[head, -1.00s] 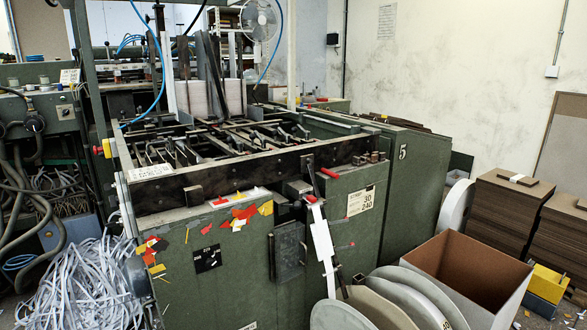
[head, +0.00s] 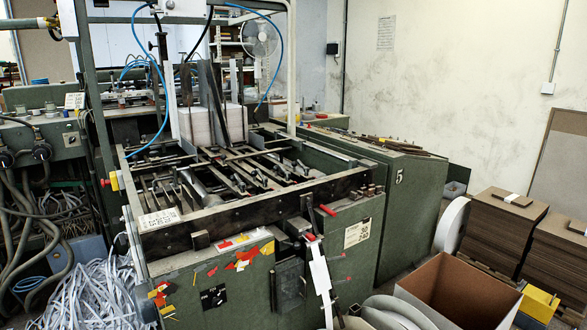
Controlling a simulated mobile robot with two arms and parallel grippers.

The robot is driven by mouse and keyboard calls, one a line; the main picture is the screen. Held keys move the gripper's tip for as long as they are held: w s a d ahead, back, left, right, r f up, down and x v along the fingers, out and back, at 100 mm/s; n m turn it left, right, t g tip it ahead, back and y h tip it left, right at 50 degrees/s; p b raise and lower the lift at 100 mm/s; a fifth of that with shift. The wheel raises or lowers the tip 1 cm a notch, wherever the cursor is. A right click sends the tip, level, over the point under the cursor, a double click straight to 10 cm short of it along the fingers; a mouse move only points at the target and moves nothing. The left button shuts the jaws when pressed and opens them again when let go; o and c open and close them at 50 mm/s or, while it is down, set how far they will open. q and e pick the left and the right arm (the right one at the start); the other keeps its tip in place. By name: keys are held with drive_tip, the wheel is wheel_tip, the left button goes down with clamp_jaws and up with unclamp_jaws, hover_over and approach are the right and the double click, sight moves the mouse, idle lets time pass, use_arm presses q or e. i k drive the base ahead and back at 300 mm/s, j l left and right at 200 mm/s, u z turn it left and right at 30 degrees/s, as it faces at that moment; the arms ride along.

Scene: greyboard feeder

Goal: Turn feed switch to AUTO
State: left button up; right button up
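The green feeder machine (head: 345,232) fills the middle of the head view. No switch on it is clearly marked AUTO at this size. A small black plate (head: 214,298) with pale marks is on its front face. A grey control cabinet (head: 30,146) at the left carries a small light plate with a dark knob (head: 71,139); I cannot read its marking or position. A red and yellow button (head: 113,181) sits at the machine's left corner post. Neither of my grippers is in view.
White paper strips (head: 90,298) pile on the floor at the lower left, below hanging hoses (head: 30,215). An open cardboard box (head: 418,294), large grey discs and stacks of brown board (head: 497,235) crowd the right. A red-tipped lever (head: 327,210) projects from the front.

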sight(124, 238)
drive_tip(key=i+j+u, duration=0.3)
drive_tip(key=i+j, duration=0.15)
drive_tip(key=j, duration=0.3)
drive_tip(key=i+j+u, duration=0.35)
drive_tip(key=j, duration=0.25)
drive_tip(key=i+j, duration=0.05)
drive_tip(key=i, duration=0.05)
